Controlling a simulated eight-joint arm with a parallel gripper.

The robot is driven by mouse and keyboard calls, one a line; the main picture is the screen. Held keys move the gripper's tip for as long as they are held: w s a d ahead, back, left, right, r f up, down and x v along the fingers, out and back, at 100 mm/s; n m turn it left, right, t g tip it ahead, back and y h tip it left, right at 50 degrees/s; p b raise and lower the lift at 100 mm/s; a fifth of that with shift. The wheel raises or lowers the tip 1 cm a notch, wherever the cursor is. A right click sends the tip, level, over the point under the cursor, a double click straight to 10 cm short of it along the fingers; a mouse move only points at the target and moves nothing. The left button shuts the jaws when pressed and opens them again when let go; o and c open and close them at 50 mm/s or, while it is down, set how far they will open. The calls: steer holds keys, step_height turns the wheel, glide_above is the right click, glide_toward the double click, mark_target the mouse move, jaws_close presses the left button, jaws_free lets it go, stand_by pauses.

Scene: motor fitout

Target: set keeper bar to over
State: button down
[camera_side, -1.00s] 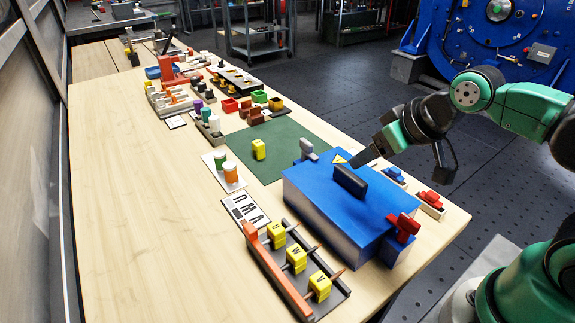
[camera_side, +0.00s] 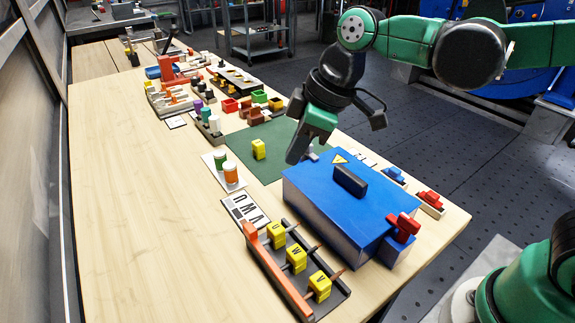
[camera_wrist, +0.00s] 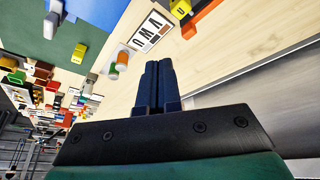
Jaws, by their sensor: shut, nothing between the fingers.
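The orange bar (camera_side: 276,272), which looks like the keeper bar, lies along the left side of a dark rack (camera_side: 331,301). Several yellow lettered blocks (camera_side: 296,259) sit in a row on the rack, to the right of the bar, with pins beside them. In the wrist view, part of the orange bar (camera_wrist: 205,18) and one yellow block (camera_wrist: 180,8) show at the top edge. My gripper (camera_side: 295,158) is shut and empty. It points down near the far left corner of the blue box, apart from the rack. Its fingers (camera_wrist: 158,85) are together in the wrist view.
The blue box (camera_side: 325,200) with a dark handle (camera_side: 350,181) and red latch (camera_side: 404,228) stands right of the rack. A grey latch (camera_side: 312,155) is partly hidden behind my gripper. A green mat (camera_side: 275,165), jars (camera_side: 230,173) and a letter card (camera_side: 245,208) lie behind. The left tabletop is clear.

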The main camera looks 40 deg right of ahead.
mark_target(251, 227)
steer(key=w+a+f+n+g+y, duration=0.1)
steer(key=a+f+n+g, duration=0.1)
steer(key=a+n, duration=0.6)
steer(key=shift+w+a+g, duration=0.2)
steer(key=shift+a+g, duration=0.5)
steer(key=shift+a, duration=0.4)
steer(key=x, duration=1)
steer(key=shift+f, duration=0.15)
steer(key=d, duration=0.2)
steer(key=shift+d, duration=1.05)
steer(key=shift+d, duration=1.15)
